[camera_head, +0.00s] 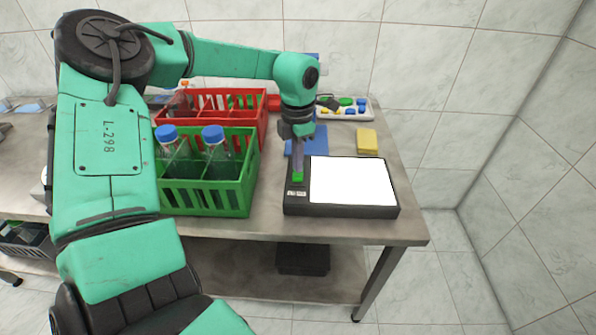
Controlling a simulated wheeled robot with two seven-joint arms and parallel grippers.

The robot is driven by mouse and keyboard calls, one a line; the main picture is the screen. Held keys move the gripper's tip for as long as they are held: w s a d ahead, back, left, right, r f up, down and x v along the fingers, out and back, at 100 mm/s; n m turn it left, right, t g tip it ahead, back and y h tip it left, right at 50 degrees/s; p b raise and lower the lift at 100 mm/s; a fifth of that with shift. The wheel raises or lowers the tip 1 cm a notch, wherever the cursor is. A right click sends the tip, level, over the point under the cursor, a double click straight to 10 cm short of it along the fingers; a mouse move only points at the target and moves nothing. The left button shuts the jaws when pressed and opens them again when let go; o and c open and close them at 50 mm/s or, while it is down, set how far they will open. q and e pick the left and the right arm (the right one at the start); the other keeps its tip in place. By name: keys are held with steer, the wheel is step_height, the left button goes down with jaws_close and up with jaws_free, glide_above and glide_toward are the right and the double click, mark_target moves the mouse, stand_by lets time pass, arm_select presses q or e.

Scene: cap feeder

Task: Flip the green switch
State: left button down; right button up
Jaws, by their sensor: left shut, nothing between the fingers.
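The green switch (297,177) is on the left part of a black box (341,211) with a bright white top panel (350,181). My left gripper (298,167) is shut and empty, pointing down at the switch. Its fingertips are right over or touching the switch; I cannot tell which. The fingers hide part of the switch, so its position is unclear. My right gripper does not show.
A green crate (207,197) with blue-capped bottles stands left of the box, and a red crate (250,104) behind it. A yellow block (367,141) and a tray of coloured caps (345,113) lie behind the box. The table (404,228) ends just right of it.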

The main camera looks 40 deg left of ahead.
mark_target(298, 176)
arm_select(q)
steer(key=shift+f+b, duration=0.95)
steer(key=shift+f, duration=0.1)
stand_by(0.4)
steer(key=shift+r, duration=0.1)
step_height(298, 176, up, 7)
steer(key=p, duration=0.4)
steer(key=shift+p, duration=0.4)
